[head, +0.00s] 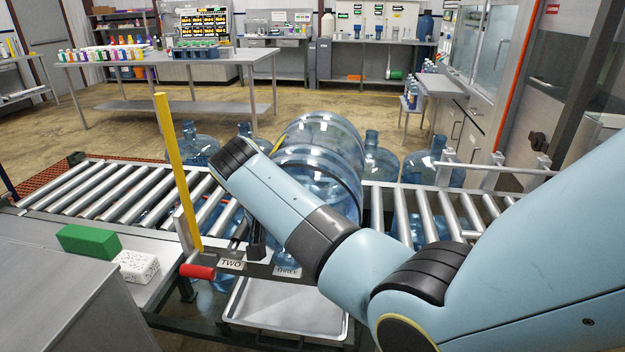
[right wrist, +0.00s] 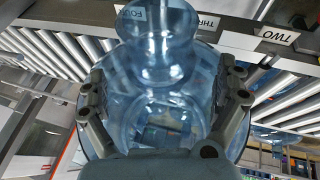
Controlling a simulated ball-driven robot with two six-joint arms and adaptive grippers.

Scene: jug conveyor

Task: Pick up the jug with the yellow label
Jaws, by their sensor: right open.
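A large clear blue jug (head: 325,150) lies on the roller conveyor, partly hidden behind my right arm. In the right wrist view, a blue jug (right wrist: 160,110) fills the middle, its neck toward the top. My right gripper (right wrist: 163,80) is open, with one finger on each side of this jug; I cannot tell whether they touch it. In the head view, only a dark part of my right gripper (head: 256,240) shows below the arm, in front of the conveyor. My left gripper is out of view.
The roller conveyor (head: 95,190) runs across the view, with a yellow post (head: 171,150) at its front. Several more blue jugs (head: 380,160) stand behind it. A metal tray (head: 285,305) sits below. A green block (head: 88,240) and white block (head: 135,266) lie front left.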

